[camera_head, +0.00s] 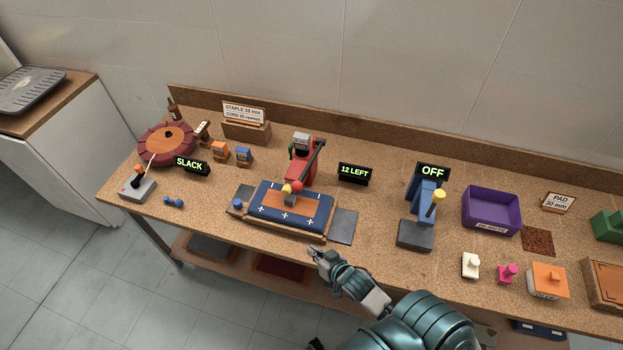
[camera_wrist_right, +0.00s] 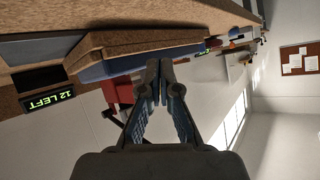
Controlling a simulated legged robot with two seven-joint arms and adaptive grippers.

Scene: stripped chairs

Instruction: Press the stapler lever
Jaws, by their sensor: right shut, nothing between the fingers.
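The red stapler (camera_head: 301,168) stands at the back of the blue padded board (camera_head: 263,212), behind the middle of the bench. In the right wrist view the red stapler (camera_wrist_right: 117,90) is partly hidden behind the board and my fingers. My right gripper (camera_head: 316,253) is shut and empty, in front of the bench's front edge, apart from the lever and nearer to me. In the right wrist view its fingertips (camera_wrist_right: 158,72) meet. My left gripper is not in view.
A "12 LEFT" display (camera_head: 354,173) stands right of the stapler and a "SLACK" display (camera_head: 190,165) left. A blue device with a yellow knob (camera_head: 425,205) and a purple bin (camera_head: 491,211) are farther right. A dark grey plate (camera_head: 343,226) lies beside the board.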

